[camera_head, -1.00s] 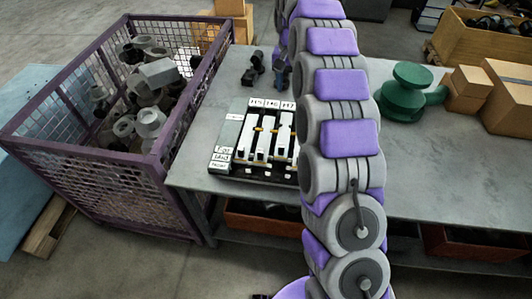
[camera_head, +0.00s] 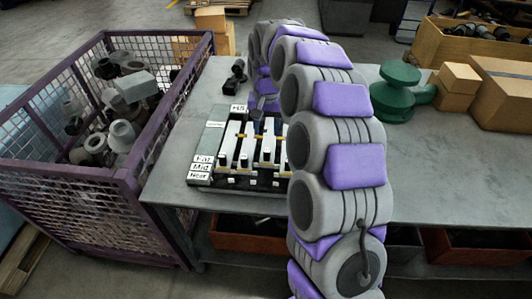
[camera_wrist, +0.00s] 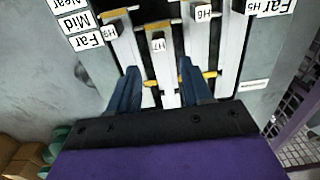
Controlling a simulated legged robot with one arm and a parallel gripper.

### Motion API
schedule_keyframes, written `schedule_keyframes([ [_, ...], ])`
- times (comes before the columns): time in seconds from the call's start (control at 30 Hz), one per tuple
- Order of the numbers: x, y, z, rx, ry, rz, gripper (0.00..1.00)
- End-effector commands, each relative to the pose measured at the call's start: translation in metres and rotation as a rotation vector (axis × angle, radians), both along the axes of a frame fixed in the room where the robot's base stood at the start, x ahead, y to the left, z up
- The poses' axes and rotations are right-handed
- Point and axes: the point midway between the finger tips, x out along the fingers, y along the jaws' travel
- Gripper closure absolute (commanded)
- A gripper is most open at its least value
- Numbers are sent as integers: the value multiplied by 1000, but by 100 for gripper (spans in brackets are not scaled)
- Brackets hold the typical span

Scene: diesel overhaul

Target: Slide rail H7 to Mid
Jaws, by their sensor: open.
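The rail board (camera_head: 205,172) lies on the grey table with white rails side by side and Far, Mid and Near labels at its left edge. In the head view my gripper (camera_head: 264,108) is over the far end of the board, and my arm hides the board's right part.
A purple mesh crate (camera_head: 125,180) of metal parts stands left of the table (camera_head: 430,185). A dark fitting (camera_head: 235,78) lies behind the board. A green part (camera_head: 395,95) and cardboard boxes (camera_head: 500,95) are at the right. The table's front right is clear.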

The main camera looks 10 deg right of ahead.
Motion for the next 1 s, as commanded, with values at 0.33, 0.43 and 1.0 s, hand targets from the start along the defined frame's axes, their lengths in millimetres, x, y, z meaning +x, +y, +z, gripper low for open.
schedule_keyframes([
  [0.33, -1, 0, -71, 1, 4, 0, 51],
  [0.43, -2, 0, -86, 0, 5, 1, 51],
  [1.0, 0, 0, -105, 1, -1, -1, 53],
])
